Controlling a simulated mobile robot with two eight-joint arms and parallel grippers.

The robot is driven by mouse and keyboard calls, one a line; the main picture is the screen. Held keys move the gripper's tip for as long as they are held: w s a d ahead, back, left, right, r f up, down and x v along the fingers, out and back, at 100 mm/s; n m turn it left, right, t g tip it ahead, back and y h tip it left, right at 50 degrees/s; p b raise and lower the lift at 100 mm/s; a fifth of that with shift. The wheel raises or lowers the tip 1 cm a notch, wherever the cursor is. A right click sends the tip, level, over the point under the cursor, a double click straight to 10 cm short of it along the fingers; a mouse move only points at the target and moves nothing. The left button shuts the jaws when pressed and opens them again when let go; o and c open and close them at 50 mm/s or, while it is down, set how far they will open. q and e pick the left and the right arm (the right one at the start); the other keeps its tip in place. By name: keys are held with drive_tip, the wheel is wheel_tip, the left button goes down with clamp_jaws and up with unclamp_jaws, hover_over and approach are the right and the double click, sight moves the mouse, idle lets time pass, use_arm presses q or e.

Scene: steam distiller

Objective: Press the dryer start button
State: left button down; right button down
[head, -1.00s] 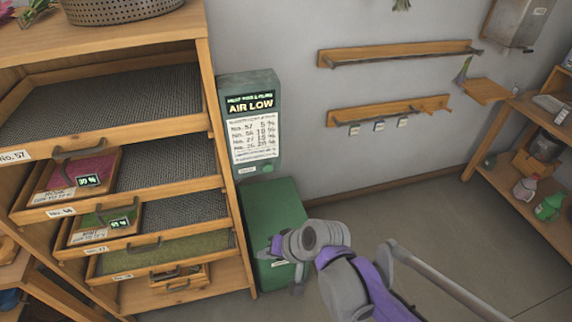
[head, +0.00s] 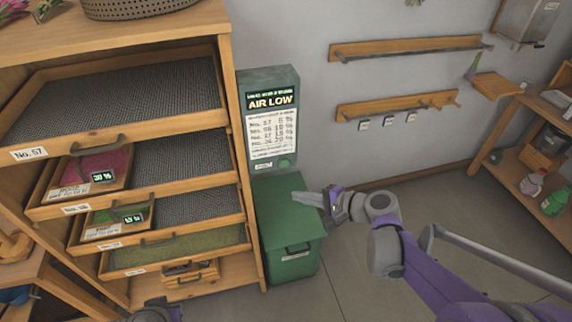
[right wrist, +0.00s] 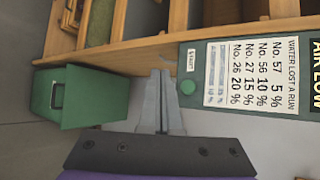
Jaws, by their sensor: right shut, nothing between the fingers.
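The dryer control box (head: 252,84) is a grey-green panel on the wall with an "AIR LOW" display and a white list of numbers. A round green button (head: 285,163) sits at its lower right, beside a small white label (head: 263,167). In the right wrist view the button (right wrist: 188,87) is just right of the fingertips. My right gripper (head: 295,196) is shut and empty. In the head view it shows just below the button, in front of the green bin. I cannot tell its exact gap to the panel.
A green lidded bin (head: 297,228) stands under the panel. The wooden drying cabinet (head: 229,100) with several mesh drawers is close on the left. Wall racks (head: 405,50) and a wooden shelf unit (head: 508,125) are on the right. The floor between is clear.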

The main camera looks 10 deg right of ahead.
approach(282, 167)
drive_tip(key=shift+w+a+f, duration=0.45)
drive_tip(key=shift+a+f, duration=0.05)
drive_tip(key=shift+a, duration=0.15)
drive_tip(key=shift+w+a+f, duration=0.4)
drive_tip(key=shift+a+f, duration=0.1)
drive_tip(key=shift+a, duration=0.2)
drive_tip(key=shift+w+a+f, duration=0.45)
drive_tip(key=shift+a+f, duration=0.05)
drive_tip(key=shift+a, duration=0.15)
drive_tip(key=shift+w, duration=0.1)
idle(0.5)
drive_tip(key=shift+w, duration=0.3)
drive_tip(key=shift+w, duration=0.5)
idle(0.7)
drive_tip(key=shift+s, duration=0.95)
drive_tip(key=s, duration=0.5)
drive_tip(key=shift+d, duration=0.1)
